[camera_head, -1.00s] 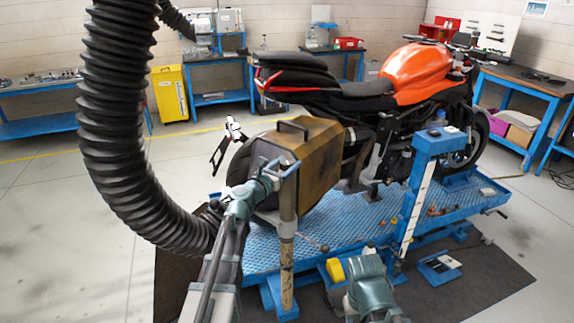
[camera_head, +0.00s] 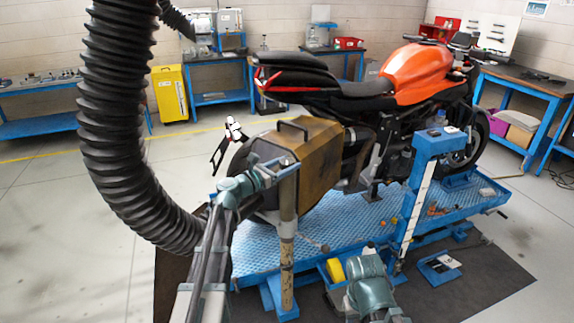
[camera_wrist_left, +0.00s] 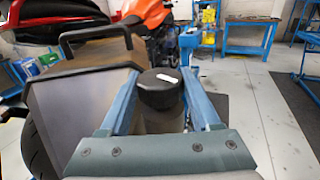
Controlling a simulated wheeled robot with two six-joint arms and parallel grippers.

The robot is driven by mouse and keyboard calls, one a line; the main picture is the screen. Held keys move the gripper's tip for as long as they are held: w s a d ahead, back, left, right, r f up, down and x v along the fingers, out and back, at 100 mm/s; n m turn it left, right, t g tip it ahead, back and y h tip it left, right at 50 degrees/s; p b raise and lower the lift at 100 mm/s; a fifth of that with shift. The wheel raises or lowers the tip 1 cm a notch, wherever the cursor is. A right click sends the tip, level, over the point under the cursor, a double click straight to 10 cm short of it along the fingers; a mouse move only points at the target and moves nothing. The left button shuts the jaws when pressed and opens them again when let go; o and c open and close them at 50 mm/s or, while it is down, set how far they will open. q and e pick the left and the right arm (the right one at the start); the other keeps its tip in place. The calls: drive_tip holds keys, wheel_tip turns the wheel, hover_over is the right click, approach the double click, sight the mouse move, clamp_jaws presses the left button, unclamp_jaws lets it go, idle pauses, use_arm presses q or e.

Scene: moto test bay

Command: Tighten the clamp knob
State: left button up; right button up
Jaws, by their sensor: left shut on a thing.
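The clamp knob (camera_wrist_left: 160,92) is round and black with a white mark on its top, seen from above in the left wrist view. My left gripper (camera_wrist_left: 163,98) has a blue finger on either side of it and is shut on it. In the head view, my left gripper (camera_head: 284,168) is at the top of a worn upright post (camera_head: 287,210), in front of the brown box; the knob is hard to make out there. My right arm's teal end (camera_head: 367,282) is low in the middle; its fingertips cannot be made out.
The brown box (camera_head: 300,150) with a black handle stands close to the left gripper. An orange motorcycle (camera_head: 418,72) stands on the blue lift platform (camera_head: 345,220). A thick black hose (camera_head: 120,130) hangs at the left. A blue post (camera_head: 420,190) rises near the right arm.

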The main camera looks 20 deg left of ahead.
use_arm(q)
drive_tip(key=o, duration=1.4)
drive_tip(key=shift+c, duration=0.2)
drive_tip(key=shift+s, duration=0.1)
drive_tip(key=v, duration=1.3)
drive_tip(key=shift+s+a, duration=0.2)
drive_tip(key=shift+s, duration=0.05)
drive_tip(key=s+d+f+m+g, duration=0.5)
drive_tip(key=d+f+m, duration=0.25)
drive_tip(key=d, duration=0.35)
drive_tip(key=s+d+f+m+g, duration=0.4)
drive_tip(key=d+f+m+g, duration=0.2)
drive_tip(key=d+m, duration=0.4)
drive_tip(key=s+d+f+m+g+y, duration=0.1)
drive_tip(key=s+f+m+g+y, duration=0.1)
drive_tip(key=s+f+m+y, duration=0.2)
drive_tip(key=s+d+f+m+g+y, duration=0.1)
drive_tip(key=s+f+m+g+y, duration=0.1)
drive_tip(key=s+f+m+y, duration=0.2)
drive_tip(key=s+m+y, duration=0.3)
drive_tip(key=s+m, duration=0.4)
drive_tip(key=m, duration=0.1)
drive_tip(key=shift+d+f, duration=0.15)
drive_tip(key=shift+d, duration=0.2)
